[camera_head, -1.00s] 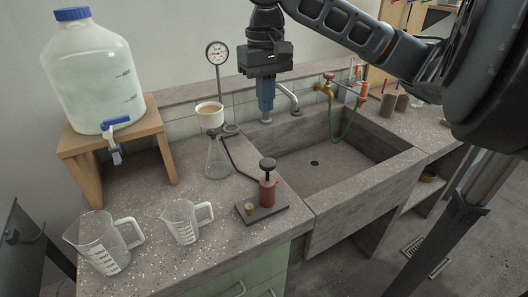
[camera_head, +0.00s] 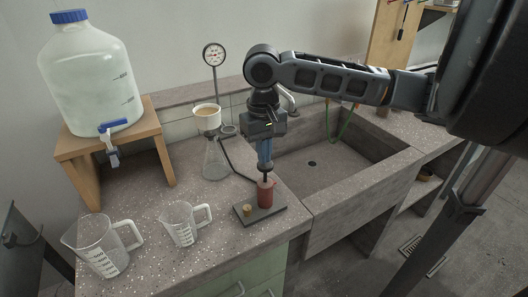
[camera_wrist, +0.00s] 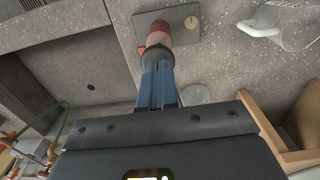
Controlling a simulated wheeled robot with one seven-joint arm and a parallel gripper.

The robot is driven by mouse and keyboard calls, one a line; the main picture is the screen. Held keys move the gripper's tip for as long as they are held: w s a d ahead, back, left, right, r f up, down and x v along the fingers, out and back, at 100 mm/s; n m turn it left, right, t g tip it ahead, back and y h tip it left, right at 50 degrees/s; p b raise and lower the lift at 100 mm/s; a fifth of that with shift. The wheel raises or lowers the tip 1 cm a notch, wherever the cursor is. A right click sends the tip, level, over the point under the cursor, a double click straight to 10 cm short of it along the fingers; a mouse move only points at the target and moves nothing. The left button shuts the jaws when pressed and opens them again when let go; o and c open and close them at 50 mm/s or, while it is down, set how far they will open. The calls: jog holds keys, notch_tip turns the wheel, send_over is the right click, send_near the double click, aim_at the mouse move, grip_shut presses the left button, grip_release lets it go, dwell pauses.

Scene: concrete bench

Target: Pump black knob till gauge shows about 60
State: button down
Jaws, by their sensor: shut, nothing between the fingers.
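The hand pump has a red body (camera_head: 267,194) on a dark base plate. It shows in the wrist view as a red cylinder (camera_wrist: 157,36). Its black knob (camera_wrist: 153,54) sits at the fingertips and is largely covered by them in the head view. My gripper (camera_head: 265,168) is shut and empty, pointing down at the knob from above. Its blue fingers appear to touch the knob; exact contact is hard to tell. The gauge (camera_head: 214,54) is a round white dial on a thin post behind the flask; its reading is too small to make out.
A funnel (camera_head: 207,117) sits on a glass flask (camera_head: 215,160), with a dark hose running toward the pump. Two clear measuring jugs (camera_head: 103,245) (camera_head: 181,224) stand front left. A large water bottle (camera_head: 90,75) rests on a wooden stand. The sink (camera_head: 335,165) lies right.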

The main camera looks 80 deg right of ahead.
aim_at(264, 167)
jog(key=shift+f, duration=0.25)
jog(key=shift+f+b, duration=1.15)
jog(key=shift+f, duration=0.95)
